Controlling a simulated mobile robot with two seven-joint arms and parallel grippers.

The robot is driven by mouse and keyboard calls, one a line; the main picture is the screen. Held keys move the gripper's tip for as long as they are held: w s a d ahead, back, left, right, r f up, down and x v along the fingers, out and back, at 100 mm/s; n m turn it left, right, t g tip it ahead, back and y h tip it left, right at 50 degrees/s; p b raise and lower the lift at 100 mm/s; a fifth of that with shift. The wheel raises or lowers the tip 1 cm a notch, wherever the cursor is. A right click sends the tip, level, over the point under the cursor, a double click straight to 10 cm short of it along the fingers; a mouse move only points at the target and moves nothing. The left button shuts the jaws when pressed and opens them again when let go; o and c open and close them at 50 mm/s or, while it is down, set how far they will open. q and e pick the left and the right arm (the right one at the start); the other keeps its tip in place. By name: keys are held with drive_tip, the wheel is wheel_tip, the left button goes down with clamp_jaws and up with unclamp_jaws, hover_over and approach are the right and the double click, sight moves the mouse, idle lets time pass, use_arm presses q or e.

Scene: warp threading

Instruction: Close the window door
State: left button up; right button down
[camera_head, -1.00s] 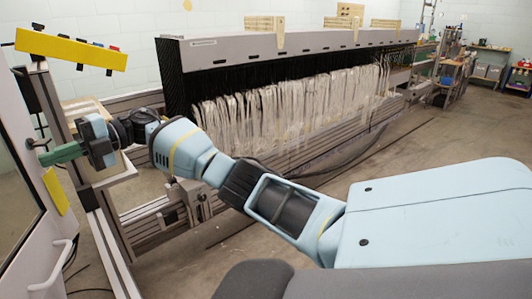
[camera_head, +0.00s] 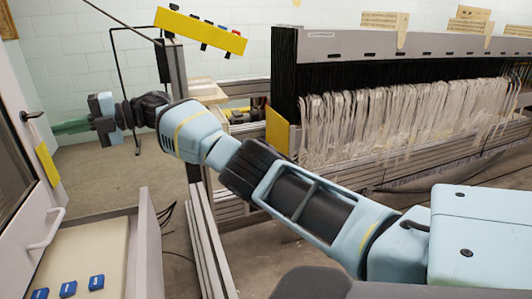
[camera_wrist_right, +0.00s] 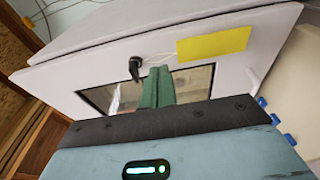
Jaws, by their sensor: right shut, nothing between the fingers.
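The window door (camera_head: 14,110) is a pale panel at the left edge of the head view. It has a dark glass pane, a black handle (camera_head: 32,116), a yellow label (camera_head: 47,165) and a white grab bar (camera_head: 48,232). My right gripper (camera_head: 57,129) has green fingers pointing left, just right of the door in the picture. In the right wrist view its fingers (camera_wrist_right: 157,72) are together and empty, in front of the door's glass pane (camera_wrist_right: 192,82), beside the black handle (camera_wrist_right: 136,70). I cannot tell whether they touch the door. My left gripper is not in view.
A pale tray (camera_head: 112,240) with blue pieces (camera_head: 68,289) lies below the door. A yellow control bar (camera_head: 200,31) stands on a post behind my arm. The loom frame (camera_head: 400,45) with white threads fills the right. Bare floor (camera_head: 105,180) shows beyond the gripper.

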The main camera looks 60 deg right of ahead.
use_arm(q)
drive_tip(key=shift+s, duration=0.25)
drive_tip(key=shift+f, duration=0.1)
use_arm(e)
drive_tip(key=v, duration=0.7)
drive_tip(key=shift+d, duration=0.3)
drive_tip(key=shift+s+r, duration=0.1)
drive_tip(key=shift+s, duration=0.05)
